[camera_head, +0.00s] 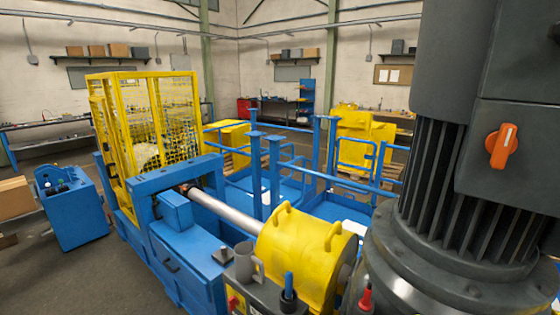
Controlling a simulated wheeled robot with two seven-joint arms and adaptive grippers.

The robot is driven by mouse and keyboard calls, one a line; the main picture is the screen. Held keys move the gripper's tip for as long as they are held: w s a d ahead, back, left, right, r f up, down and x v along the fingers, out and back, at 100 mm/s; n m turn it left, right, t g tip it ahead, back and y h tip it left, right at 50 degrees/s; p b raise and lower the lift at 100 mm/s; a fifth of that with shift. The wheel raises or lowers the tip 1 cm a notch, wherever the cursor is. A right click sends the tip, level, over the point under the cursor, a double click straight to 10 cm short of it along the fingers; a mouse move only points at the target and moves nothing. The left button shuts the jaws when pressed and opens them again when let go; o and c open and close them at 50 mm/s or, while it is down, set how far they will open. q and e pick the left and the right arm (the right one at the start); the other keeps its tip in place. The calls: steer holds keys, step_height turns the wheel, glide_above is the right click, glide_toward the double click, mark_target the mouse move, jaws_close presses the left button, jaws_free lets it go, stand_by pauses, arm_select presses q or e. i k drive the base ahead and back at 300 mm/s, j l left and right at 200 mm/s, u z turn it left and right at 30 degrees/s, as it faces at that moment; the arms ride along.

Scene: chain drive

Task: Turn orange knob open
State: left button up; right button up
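The orange knob (502,146) is on the front of a dark grey box (530,155) fixed to a large grey motor (440,195) at the right. The knob stands roughly upright, tilted slightly to the right, with a pale mark near its top. Neither of my grippers is in view, and nothing touches the knob.
A yellow drum (297,262) with handles sits on a steel shaft (222,212) left of the motor. A blue machine frame (185,245) and a yellow mesh cage (150,130) stand further left. Open space lies directly in front of the knob.

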mark_target(502, 144)
steer(key=l+z, duration=0.2)
steer(key=z, duration=1.05)
steer(key=i+j, duration=0.05)
